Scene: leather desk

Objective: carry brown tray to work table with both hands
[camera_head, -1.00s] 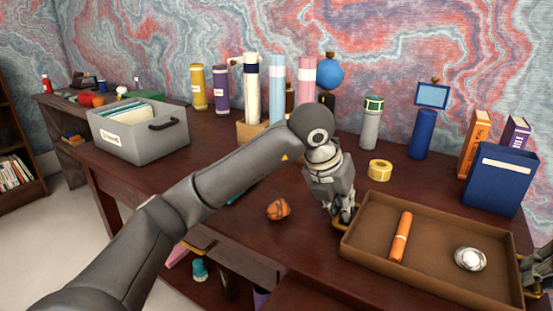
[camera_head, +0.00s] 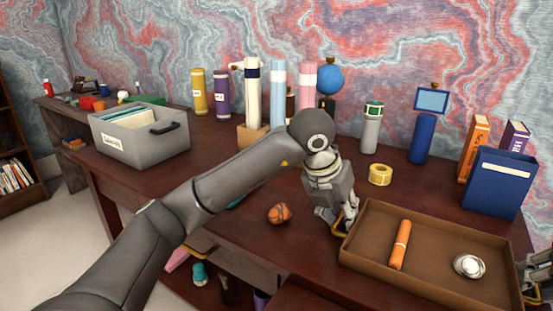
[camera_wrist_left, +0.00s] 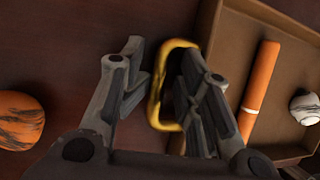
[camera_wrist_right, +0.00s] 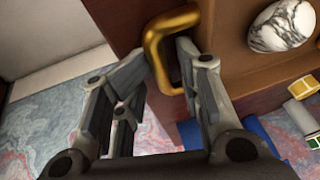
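The brown tray (camera_head: 440,278) is on the dark red desk at the lower right of the head view. It holds an orange cylinder (camera_head: 401,244) and a white marbled egg-like object (camera_head: 468,266). My left gripper (camera_head: 342,222) is at the tray's left end. In the left wrist view its fingers (camera_wrist_left: 165,85) stand apart on either side of the gold handle (camera_wrist_left: 156,100), with a gap showing. My right gripper (camera_head: 534,282) is at the tray's right end, partly cut off. In the right wrist view its fingers (camera_wrist_right: 158,80) are apart, with the other gold handle (camera_wrist_right: 152,45) between them.
An orange-brown marbled ball (camera_head: 279,214) lies left of my left gripper. A yellow tape roll (camera_head: 380,174), a blue box (camera_head: 500,184) and a blue cylinder (camera_head: 422,138) stand behind the tray. A grey bin (camera_head: 140,140) is at the left.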

